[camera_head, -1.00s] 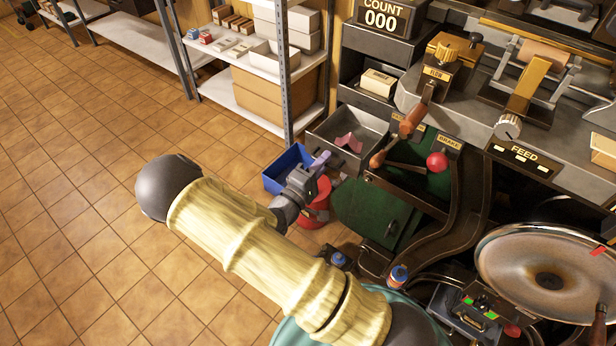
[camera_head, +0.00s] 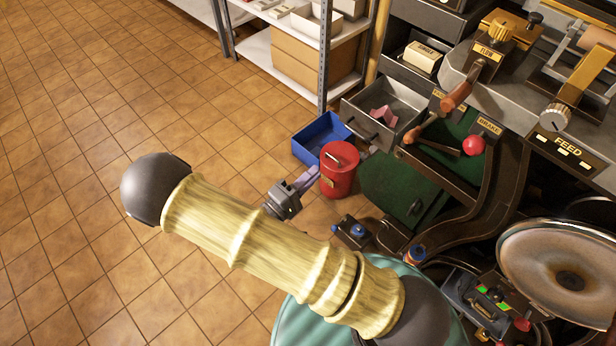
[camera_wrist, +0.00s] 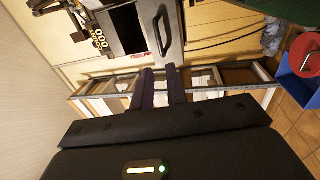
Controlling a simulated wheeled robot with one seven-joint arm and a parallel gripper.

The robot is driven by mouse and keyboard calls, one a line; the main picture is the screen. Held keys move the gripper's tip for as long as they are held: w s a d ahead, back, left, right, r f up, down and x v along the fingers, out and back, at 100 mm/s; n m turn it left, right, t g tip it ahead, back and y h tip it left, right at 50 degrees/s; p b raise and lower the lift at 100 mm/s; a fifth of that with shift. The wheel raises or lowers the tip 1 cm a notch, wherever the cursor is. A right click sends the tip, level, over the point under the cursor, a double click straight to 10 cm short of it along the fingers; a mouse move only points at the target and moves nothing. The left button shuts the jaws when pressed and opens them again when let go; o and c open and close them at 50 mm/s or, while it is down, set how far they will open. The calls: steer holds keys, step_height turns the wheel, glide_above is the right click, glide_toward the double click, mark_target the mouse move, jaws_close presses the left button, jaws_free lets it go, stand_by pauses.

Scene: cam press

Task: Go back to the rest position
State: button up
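My gripper (camera_head: 304,181) hangs in the air over the tiled floor, left of the red bin and beyond my pale yellow arm sleeve. In the wrist view, my gripper (camera_wrist: 161,85) shows two dark fingers side by side with a narrow gap between them. Nothing shows between the fingers. The head view shows the fingers too small to add more. The cam press (camera_head: 510,125) stands at the right, with its brake lever's red knob (camera_head: 474,145) and a feed dial (camera_head: 556,116).
A red bin (camera_head: 338,178) and a blue bin (camera_head: 318,135) stand on the floor just beyond my gripper. An open grey drawer (camera_head: 392,98) holds a pink piece (camera_head: 383,114). A metal shelf (camera_head: 325,50) stands behind. The floor at the left is clear.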

steer(key=shift+s+a, duration=0.15)
stand_by(0.5)
steer(key=w+d+r+m+g+y, duration=0.15)
steer(key=w+m+g+y, duration=0.4)
steer(key=w+y, duration=0.55)
steer(key=s+d+r+m+g+y, duration=0.1)
steer(key=s+d+r+g+y, duration=0.1)
steer(key=s+d+r, duration=0.45)
steer(key=s+d+r+m+g+y, duration=0.2)
steer(key=s+d+g, duration=0.15)
steer(key=s, duration=0.65)
step_height(320, 180, up, 22)
steer(key=p, duration=2.1)
steer(key=shift+s+f+t, duration=0.15)
steer(key=shift+t, duration=0.25)
